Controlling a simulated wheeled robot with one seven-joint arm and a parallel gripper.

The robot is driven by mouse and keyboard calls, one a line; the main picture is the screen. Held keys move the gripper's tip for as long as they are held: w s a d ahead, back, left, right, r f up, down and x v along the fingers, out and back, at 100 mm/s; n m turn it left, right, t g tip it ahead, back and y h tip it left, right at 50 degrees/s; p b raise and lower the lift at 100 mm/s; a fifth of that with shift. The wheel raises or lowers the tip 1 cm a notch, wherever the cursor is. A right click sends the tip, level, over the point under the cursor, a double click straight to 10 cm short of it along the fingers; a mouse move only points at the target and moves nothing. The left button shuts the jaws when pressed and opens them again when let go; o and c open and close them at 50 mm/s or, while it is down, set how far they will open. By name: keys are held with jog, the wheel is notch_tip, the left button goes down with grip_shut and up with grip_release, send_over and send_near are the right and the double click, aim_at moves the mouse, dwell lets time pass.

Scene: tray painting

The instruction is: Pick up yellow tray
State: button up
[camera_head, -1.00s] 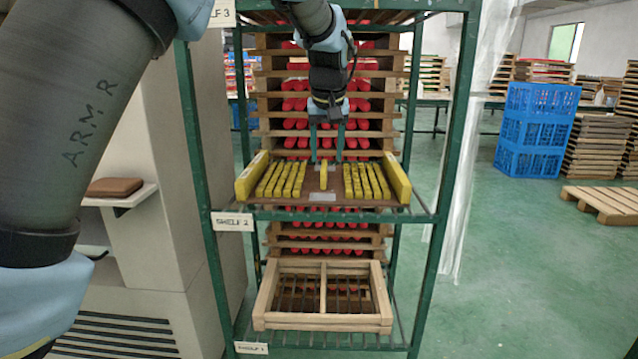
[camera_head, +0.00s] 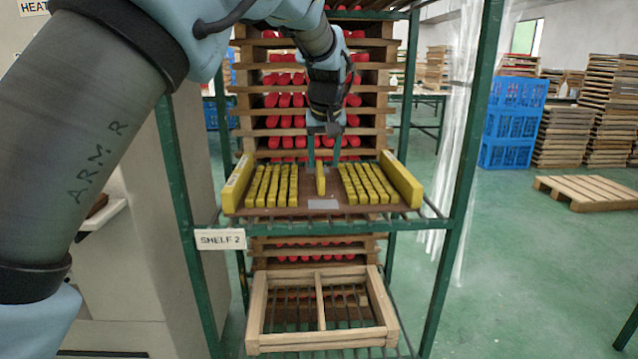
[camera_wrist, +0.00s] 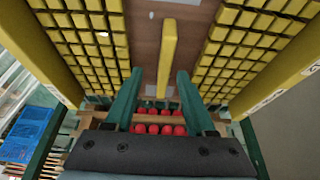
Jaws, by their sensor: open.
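The yellow tray (camera_head: 292,211) rests on the middle shelf, labelled SHELF 2. It has a brown base, yellow side walls, rows of yellow blocks on both sides and a yellow bar (camera_head: 320,179) down the middle. My gripper (camera_head: 323,160) is over the tray's far edge, pointing down, with its two fingers apart. I cannot tell how far down beside the bar the fingertips reach.
A green rack frame (camera_head: 455,180) surrounds the tray, with posts close on both sides. An empty wooden frame (camera_head: 322,342) lies on the lower shelf. Behind stands a stack of wooden trays with red pieces (camera_head: 262,88). Blue crates (camera_head: 512,120) and a pallet (camera_head: 590,192) are at right.

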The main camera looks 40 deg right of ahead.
aim_at(320, 169)
jog(key=x, duration=0.5)
jog(key=shift+w+a+f, duration=0.2)
jog(key=shift+w+f, duration=0.05)
jog(key=shift+w, duration=0.15)
jog(key=shift+c, duration=0.3)
grip_shut()
dwell(0.6)
jog(key=shift+r, duration=0.15)
